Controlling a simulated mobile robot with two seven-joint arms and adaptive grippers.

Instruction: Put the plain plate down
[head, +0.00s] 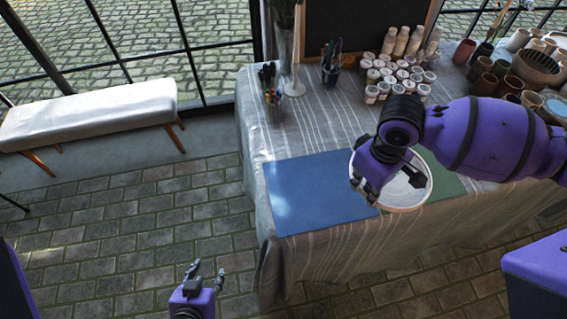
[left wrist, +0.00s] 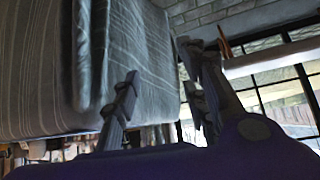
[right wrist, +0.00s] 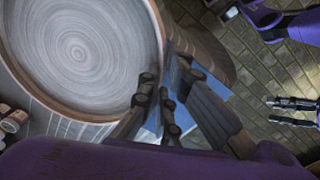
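The plain plate (head: 411,192), round and pale with a thin brown rim, is over the table's front, where the blue mat meets the green mat. My right gripper (head: 369,187) is at its left edge. In the right wrist view the plate (right wrist: 75,50) shows faint swirl rings, and its rim runs between the fingers of my right gripper (right wrist: 168,95), which are close together. I cannot tell whether the plate touches the mats. My left gripper (head: 207,272) is open and empty, low in front of the table; its spread fingers (left wrist: 165,90) show in the left wrist view.
The blue mat (head: 315,195) is mostly bare; the green mat (head: 447,182) is partly covered. White paint jars (head: 383,76) stand behind, with brush cups (head: 331,68) to their left. Pottery (head: 490,75) crowds the back right, behind my right arm. A bench (head: 90,115) stands left.

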